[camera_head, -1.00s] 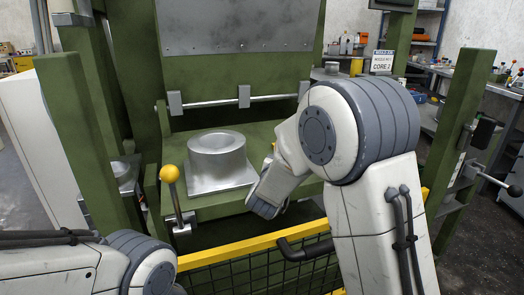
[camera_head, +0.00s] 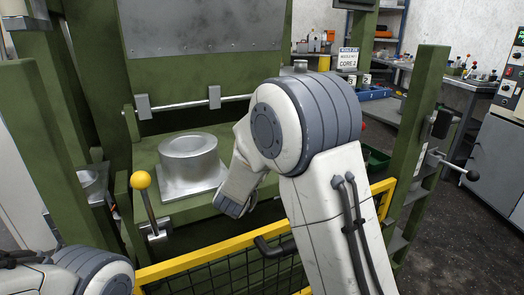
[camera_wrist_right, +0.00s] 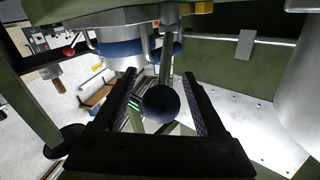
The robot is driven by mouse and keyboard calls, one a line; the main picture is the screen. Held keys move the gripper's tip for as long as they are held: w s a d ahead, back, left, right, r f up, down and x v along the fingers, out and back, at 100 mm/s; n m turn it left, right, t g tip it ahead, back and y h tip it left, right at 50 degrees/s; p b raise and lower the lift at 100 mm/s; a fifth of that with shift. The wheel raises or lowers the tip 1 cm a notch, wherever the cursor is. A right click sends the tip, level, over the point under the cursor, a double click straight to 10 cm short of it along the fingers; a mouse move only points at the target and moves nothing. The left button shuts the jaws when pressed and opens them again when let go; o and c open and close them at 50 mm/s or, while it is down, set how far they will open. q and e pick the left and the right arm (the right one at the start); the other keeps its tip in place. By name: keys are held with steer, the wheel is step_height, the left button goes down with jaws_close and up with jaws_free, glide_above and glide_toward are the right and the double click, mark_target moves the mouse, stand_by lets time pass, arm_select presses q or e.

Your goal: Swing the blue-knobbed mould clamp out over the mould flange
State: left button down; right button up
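The silver mould (camera_head: 188,158) stands on the green press bed, with its square flange (camera_head: 178,189) around its foot. In the right wrist view the flange plate (camera_wrist_right: 250,125) lies at the right, beside the mould's curved wall (camera_wrist_right: 305,95). The dark blue knob (camera_wrist_right: 161,103) of the clamp sits between the two fingers of my right gripper (camera_wrist_right: 160,100). The fingers are open, with a visible gap on both sides of the knob. In the head view my right arm hides the blue knob and the right gripper's fingers. My left gripper is out of view; only left arm links show.
A yellow-knobbed clamp (camera_head: 146,202) stands at the mould's near left. A yellow guard rail (camera_head: 190,264) with mesh crosses the front. A green post (camera_head: 417,150) with a black-knobbed lever (camera_head: 455,168) stands at the right. A silver rod (camera_head: 190,107) runs behind the mould.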

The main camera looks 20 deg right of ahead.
steer(key=shift+a, duration=0.1)
steer(key=p+v, duration=0.1)
steer(key=v, duration=0.9)
steer(key=shift+s, duration=0.2)
steer(key=shift+a, duration=0.1)
steer(key=shift+c, duration=0.2)
